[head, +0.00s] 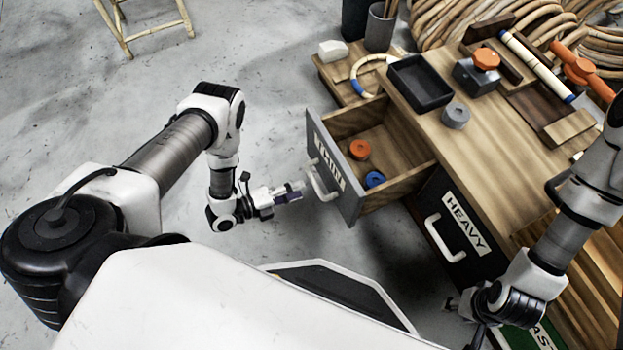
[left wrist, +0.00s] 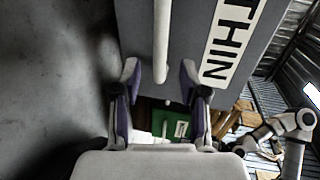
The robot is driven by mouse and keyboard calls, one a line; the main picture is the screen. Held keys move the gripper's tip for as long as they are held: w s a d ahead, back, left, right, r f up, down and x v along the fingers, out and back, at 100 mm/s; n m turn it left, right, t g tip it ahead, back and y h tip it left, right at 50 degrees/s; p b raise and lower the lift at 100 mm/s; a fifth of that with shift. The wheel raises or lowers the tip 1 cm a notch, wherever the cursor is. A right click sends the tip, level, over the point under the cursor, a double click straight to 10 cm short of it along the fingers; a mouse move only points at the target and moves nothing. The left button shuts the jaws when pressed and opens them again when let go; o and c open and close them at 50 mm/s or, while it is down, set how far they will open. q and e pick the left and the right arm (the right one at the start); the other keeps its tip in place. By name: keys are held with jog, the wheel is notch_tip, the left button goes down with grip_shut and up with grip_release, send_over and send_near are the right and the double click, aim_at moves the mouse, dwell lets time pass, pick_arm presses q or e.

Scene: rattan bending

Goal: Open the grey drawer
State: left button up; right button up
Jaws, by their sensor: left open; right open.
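The grey drawer (head: 335,165), labelled THIN, is pulled out of the wooden bench. An orange ring (head: 359,150) and a blue ring (head: 375,179) lie inside it. Its white handle (head: 321,182) is on the grey front. My left gripper (head: 304,184) is at the handle, with its fingers open. In the left wrist view, the handle bar (left wrist: 162,45) lies between the two open fingertips (left wrist: 160,75), with gaps on both sides. My right gripper (head: 462,318) is open, low in front of the bench; its fingers are partly hidden.
A black drawer labelled HEAVY (head: 459,225) is shut beside the grey one. The bench top (head: 425,118) carries a black tray (head: 420,83), a grey ring (head: 455,115) and an orange-knobbed block (head: 477,72). Rattan coils (head: 450,25) lie behind. The floor left of the drawer is clear.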

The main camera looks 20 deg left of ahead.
pick_arm(q)
jog(key=v, duration=0.5)
dwell(0.3)
